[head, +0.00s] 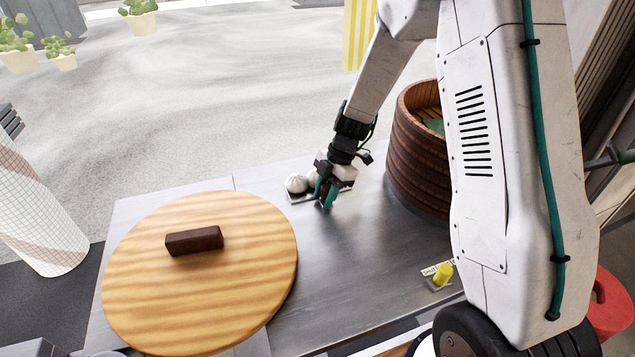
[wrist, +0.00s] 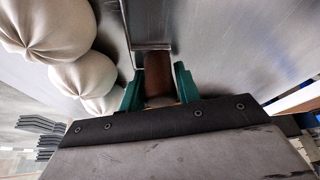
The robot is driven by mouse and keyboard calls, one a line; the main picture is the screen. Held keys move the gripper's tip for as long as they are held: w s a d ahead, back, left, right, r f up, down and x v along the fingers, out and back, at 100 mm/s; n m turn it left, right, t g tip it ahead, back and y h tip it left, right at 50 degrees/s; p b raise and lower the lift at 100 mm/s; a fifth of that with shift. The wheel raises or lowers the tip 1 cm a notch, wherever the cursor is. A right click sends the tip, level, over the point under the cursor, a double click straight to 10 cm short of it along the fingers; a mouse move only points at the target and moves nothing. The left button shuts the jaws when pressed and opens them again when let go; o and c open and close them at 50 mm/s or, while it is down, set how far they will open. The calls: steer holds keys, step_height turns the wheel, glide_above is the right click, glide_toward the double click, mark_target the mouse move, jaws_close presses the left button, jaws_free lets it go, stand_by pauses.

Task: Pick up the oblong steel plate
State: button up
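In the head view, a thin steel plate (head: 297,199) shows near the table's back edge, next to white buns (head: 296,183). My gripper (head: 325,194) is low over the table at its right end. In the wrist view, a narrow steel piece with a raised edge (wrist: 150,22) runs to the top; it looks like the oblong plate. A brown, handle-like block (wrist: 158,75) lies at its near end, between the teal fingers of my gripper (wrist: 159,72). The fingers are apart around this block. Whether they press on it is unclear. The fingers and wrist hide part of the plate.
A round wooden board (head: 150,310) with a dark brown block (head: 194,240) fills the table's left. A wooden steamer tub (head: 415,165) stands right of my gripper. A yellow item (head: 442,274) is at the front right. The steel table's middle (head: 345,265) is clear.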

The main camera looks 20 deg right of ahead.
jaws_close()
step_height(320, 180, up, 10)
steer(key=shift+r, duration=0.1)
steer(key=shift+c, duration=2.1)
jaws_free()
jaws_close()
